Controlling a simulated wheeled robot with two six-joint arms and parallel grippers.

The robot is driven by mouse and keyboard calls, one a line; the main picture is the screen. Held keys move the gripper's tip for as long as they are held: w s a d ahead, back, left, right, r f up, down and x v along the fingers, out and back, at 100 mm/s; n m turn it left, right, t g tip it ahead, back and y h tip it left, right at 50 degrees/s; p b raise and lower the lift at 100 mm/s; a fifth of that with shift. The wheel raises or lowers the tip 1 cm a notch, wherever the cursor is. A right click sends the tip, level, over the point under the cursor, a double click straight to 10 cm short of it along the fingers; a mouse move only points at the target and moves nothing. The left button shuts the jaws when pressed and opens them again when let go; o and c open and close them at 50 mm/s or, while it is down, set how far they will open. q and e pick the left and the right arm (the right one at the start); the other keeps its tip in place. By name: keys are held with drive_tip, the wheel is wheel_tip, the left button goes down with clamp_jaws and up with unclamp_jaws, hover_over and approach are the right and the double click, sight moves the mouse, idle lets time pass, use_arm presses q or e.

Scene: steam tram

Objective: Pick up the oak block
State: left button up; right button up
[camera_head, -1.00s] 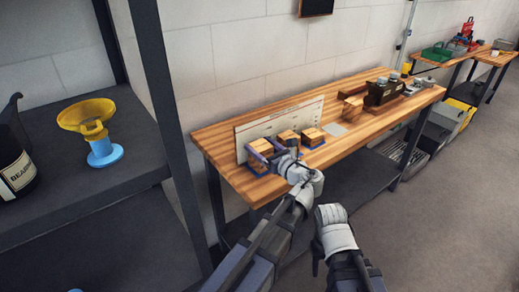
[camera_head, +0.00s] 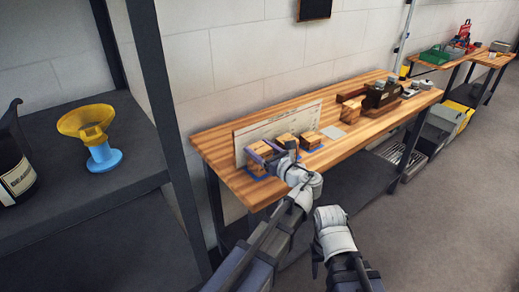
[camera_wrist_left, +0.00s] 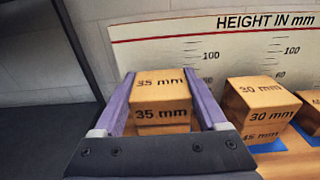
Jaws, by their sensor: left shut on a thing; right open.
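A wooden block (camera_wrist_left: 162,92) marked 35 mm on its top and front sits between the purple fingers of my left gripper (camera_wrist_left: 158,82). My left gripper (camera_head: 264,150) is shut on it over the front left of the long workbench. More wood shows just beneath the marked face; I cannot tell whether it is part of the same block. A second wooden block (camera_wrist_left: 262,103) marked 30 mm stands to the right, also in the head view (camera_head: 286,141). A third block (camera_head: 310,139) is further right. My right arm's pale wrist shows low in the head view, but its fingers do not.
A board marked height in mm (camera_wrist_left: 240,37) stands behind the blocks. A dark shelf at left holds a yellow funnel on a blue base (camera_head: 98,138).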

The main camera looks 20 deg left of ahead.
sight(260, 147)
use_arm(q)
wheel_tip(260, 147, up, 10)
drive_tip(key=p, duration=0.9)
drive_tip(key=shift+f, duration=0.2)
drive_tip(key=shift+w+d, duration=0.1)
